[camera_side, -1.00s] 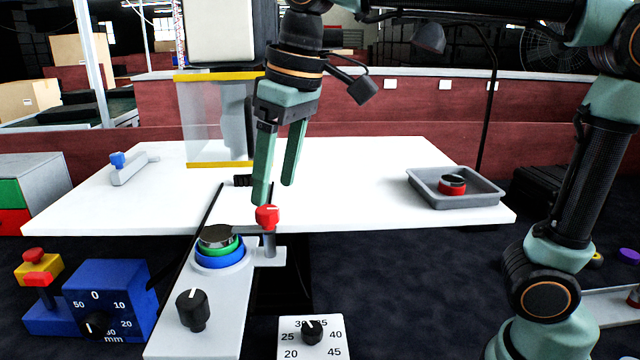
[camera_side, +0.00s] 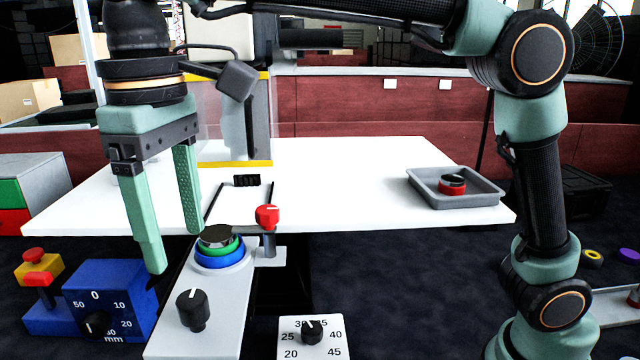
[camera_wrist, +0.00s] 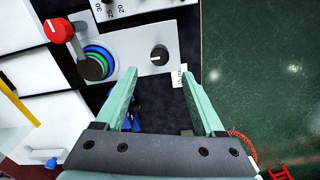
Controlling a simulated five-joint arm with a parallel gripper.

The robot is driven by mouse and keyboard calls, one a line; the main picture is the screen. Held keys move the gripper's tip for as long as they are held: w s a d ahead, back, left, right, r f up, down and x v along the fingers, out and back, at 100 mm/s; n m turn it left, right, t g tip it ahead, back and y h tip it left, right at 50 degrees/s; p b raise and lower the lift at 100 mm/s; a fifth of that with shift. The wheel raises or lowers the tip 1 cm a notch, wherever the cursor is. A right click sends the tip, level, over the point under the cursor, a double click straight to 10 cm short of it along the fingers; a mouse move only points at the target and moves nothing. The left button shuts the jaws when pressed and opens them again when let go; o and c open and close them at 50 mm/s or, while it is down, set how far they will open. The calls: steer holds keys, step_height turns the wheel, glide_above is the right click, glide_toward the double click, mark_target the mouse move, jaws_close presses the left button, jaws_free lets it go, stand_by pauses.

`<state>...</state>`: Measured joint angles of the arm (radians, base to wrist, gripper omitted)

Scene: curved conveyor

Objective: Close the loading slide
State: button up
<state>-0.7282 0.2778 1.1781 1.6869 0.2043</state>
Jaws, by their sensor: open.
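The loading slide appears to be the long light grey plate (camera_side: 217,318) that sticks out from the front edge of the white table; it also shows in the wrist view (camera_wrist: 138,48). It carries a round stack of blue and green rings with a dark metal top (camera_side: 218,243), and a black knob (camera_side: 193,309). A red-topped knob (camera_side: 267,217) stands on a side tab by the stack. My gripper (camera_side: 173,250) is open and empty, hanging left of the ring stack, apart from it. In the wrist view, the knob end of the plate lies ahead of my open fingers (camera_wrist: 158,74).
A blue dial box (camera_side: 110,300) and a yellow-red button post (camera_side: 38,272) stand to the left. A white dial plate (camera_side: 311,342) is at the front. A grey tray (camera_side: 425,187) with a red and black round piece sits on the table's right.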

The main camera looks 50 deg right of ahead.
mark_target(191, 297)
step_height(191, 297, down, 9)
steer(key=shift+r, duration=0.15)
stand_by(0.4)
jaws_close()
stand_by(1.2)
